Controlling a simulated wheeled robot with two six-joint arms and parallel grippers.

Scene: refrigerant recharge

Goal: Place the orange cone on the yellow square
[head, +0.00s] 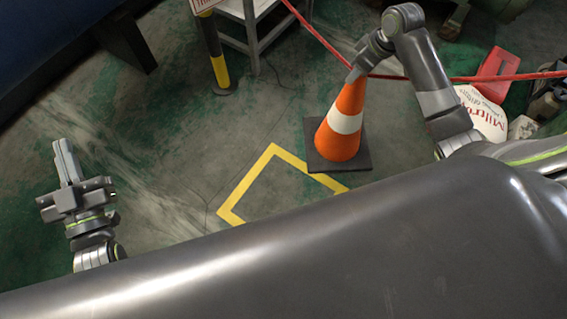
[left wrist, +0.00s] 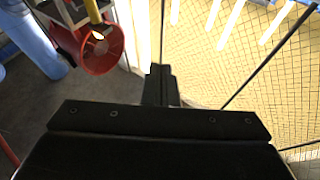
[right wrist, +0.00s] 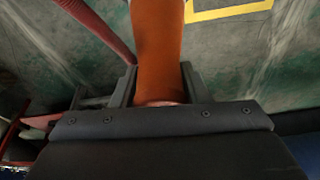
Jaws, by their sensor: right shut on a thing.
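The orange cone (head: 351,99) has a white band and a dark square base (head: 324,161). My right gripper (head: 361,68) is shut on its top, and the cone's orange body (right wrist: 157,45) runs between the fingers in the right wrist view. The yellow square (head: 250,173) is an outline on the floor left of the cone. The base overlaps its right side; I cannot tell whether the base touches the floor. My own body hides the square's near part. The square's edge (right wrist: 230,11) shows in the right wrist view. My left gripper (head: 64,160) is shut and empty at the left.
A red rope or hose (head: 440,79) crosses behind the cone. A black and yellow post (head: 214,55) and a grey metal stand (head: 251,35) are at the back. A white sign (head: 482,112) and a red object (head: 497,72) are at the right. Floor left of the square is clear.

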